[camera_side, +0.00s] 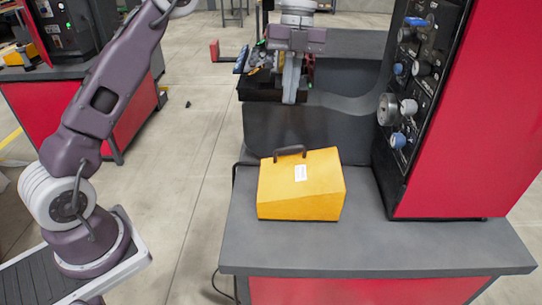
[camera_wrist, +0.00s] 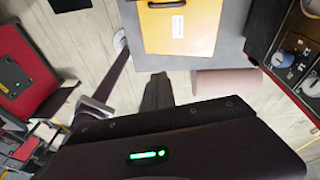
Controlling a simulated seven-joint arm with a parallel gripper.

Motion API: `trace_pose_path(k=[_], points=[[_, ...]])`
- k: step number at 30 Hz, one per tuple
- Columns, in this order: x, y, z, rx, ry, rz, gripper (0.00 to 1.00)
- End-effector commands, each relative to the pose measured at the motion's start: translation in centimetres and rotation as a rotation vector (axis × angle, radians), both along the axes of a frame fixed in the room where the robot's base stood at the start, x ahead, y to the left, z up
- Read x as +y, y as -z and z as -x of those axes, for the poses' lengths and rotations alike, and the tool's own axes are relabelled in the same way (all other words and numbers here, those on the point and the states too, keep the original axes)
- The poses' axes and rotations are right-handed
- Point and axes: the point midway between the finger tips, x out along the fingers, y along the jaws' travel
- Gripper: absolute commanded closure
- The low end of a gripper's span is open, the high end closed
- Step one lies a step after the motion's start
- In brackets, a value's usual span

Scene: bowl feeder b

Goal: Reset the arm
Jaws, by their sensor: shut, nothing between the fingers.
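My gripper (camera_side: 290,98) hangs pointing down in the side view, over or in front of the dark bin at the back of the bench; I cannot tell its exact depth. Its fingers are shut and empty. In the wrist view the closed dark fingers (camera_wrist: 157,92) stand just above the wrist housing with its green light, with nothing between them.
A yellow box (camera_side: 318,194) with a dark handle sits on the grey bench (camera_side: 400,245); it also shows in the wrist view (camera_wrist: 200,35). A red and black machine panel (camera_side: 455,120) with knobs stands at right. A black bin (camera_side: 262,92) holds mixed items.

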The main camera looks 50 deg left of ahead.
Motion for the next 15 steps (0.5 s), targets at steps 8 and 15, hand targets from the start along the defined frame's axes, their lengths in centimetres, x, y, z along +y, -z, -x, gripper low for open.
trace_pose_path(k=[8, 15], points=[[-2.1, -8.0, 13.4, -0.269, -0.99, -0.202, 1.0], [-1.4, -4.8, 25.9, -0.337, -1.896, 0.053, 1.0]])
